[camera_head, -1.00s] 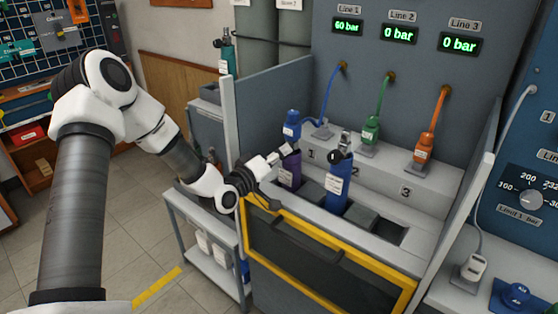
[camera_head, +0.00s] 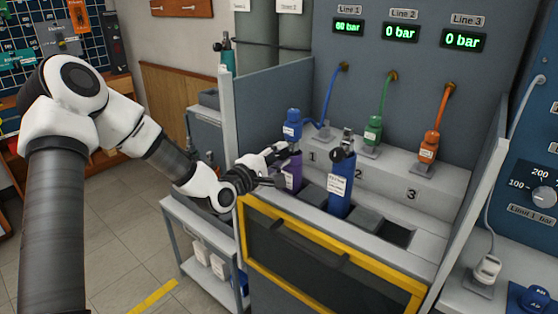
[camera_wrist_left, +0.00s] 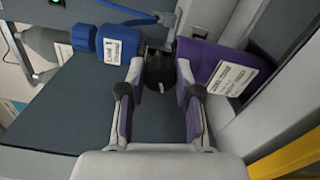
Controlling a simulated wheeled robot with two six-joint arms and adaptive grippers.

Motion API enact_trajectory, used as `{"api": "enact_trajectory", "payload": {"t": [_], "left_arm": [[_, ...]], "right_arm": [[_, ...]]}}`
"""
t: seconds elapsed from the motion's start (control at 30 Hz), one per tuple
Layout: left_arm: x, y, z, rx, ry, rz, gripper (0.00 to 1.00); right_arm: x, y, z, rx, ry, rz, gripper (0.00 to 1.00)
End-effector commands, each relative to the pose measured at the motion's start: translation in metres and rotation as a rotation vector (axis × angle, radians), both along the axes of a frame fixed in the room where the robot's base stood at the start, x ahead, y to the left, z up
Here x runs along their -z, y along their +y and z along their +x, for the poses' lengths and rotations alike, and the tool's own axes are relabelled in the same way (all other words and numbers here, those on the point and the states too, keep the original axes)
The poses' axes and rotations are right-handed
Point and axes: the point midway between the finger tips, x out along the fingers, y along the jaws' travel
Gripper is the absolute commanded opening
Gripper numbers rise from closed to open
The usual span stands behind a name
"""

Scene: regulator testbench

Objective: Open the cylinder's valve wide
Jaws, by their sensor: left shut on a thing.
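A purple cylinder (camera_head: 292,172) stands in the first slot of the bench, with the blue Line 1 connector (camera_head: 291,125) on its top. In the left wrist view the purple cylinder (camera_wrist_left: 215,68) lies to the right and the blue connector (camera_wrist_left: 112,45) to the left. Between them is the black valve knob (camera_wrist_left: 160,72). My left gripper (camera_head: 278,154) is at the cylinder's neck. In the wrist view its fingers (camera_wrist_left: 160,80) are shut on the knob, one on each side. The knob is hidden by the gripper in the head view. My right gripper is out of view.
A blue cylinder (camera_head: 341,185) stands close by in the second slot, with a dark valve on top. Green (camera_head: 373,130) and orange (camera_head: 429,146) connectors sit on the ledge behind. A grey side panel (camera_head: 270,110) bounds the bench on the left. Line 2 and 3 displays read 0 bar.

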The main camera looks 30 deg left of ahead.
Motion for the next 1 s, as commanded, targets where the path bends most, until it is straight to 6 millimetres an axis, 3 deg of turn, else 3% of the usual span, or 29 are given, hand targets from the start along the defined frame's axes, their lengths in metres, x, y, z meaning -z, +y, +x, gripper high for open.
{"api": "enact_trajectory", "payload": {"t": [0.3,0.77,0.8,0.83,0.87,1.0], "left_arm": [[0.0005,-0.0001,-0.0001,0.000,0.008,-0.107,0.00],[0.0001,-0.0001,-0.0001,0.000,0.009,-0.121,0.00],[0.0001,-0.0001,-0.0001,0.000,0.009,-0.120,0.43],[0.0001,-0.0001,-0.0001,0.000,0.009,-0.120,0.54],[0.0000,-0.0001,-0.0001,0.000,0.009,-0.120,0.59],[0.0000,0.0000,0.0000,0.000,0.009,-0.119,0.59]], "right_arm": [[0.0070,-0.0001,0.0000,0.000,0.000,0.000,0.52],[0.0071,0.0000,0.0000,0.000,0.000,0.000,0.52],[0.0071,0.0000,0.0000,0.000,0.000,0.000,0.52],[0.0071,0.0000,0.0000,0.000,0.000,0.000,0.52],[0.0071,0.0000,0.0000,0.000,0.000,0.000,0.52],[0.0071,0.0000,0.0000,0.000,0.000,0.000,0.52]]}}
